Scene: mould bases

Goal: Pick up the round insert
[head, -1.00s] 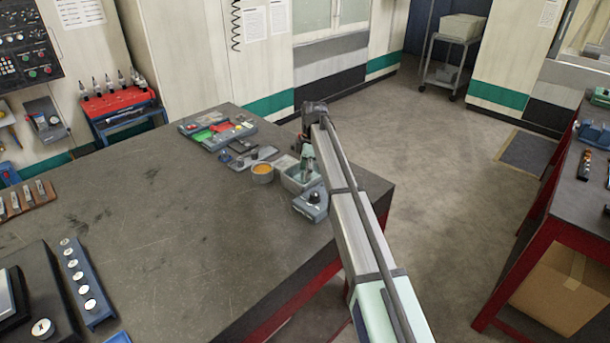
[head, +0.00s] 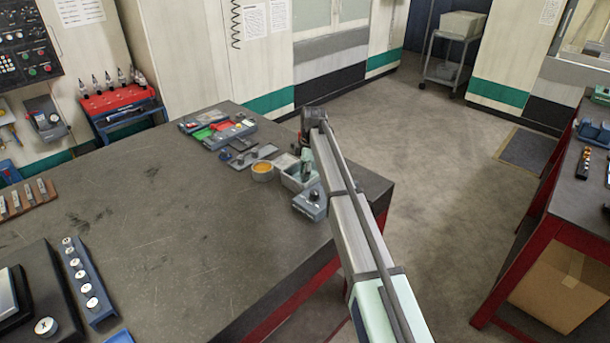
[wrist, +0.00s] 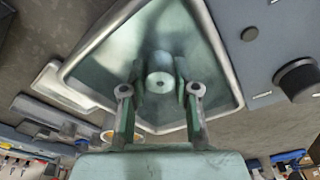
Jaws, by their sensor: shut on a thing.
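The round insert (wrist: 160,80) is a small grey cylinder with a dark hole in its end face, seen in the wrist view. My gripper (wrist: 160,88) is shut on it, with one finger pad against each side. The insert is at a square metal tray (wrist: 95,75) with a pale green inside; I cannot tell whether it touches the tray's bottom. In the head view my gripper (head: 306,168) reaches down into the same tray (head: 290,184), near the bench's right edge. The insert cannot be made out there.
A round dish with orange contents (head: 262,171) stands left of the tray. A blue-grey box with a black knob (head: 311,206) stands close in front. A parts organiser (head: 220,132) lies further back. The middle of the bench (head: 170,220) is clear.

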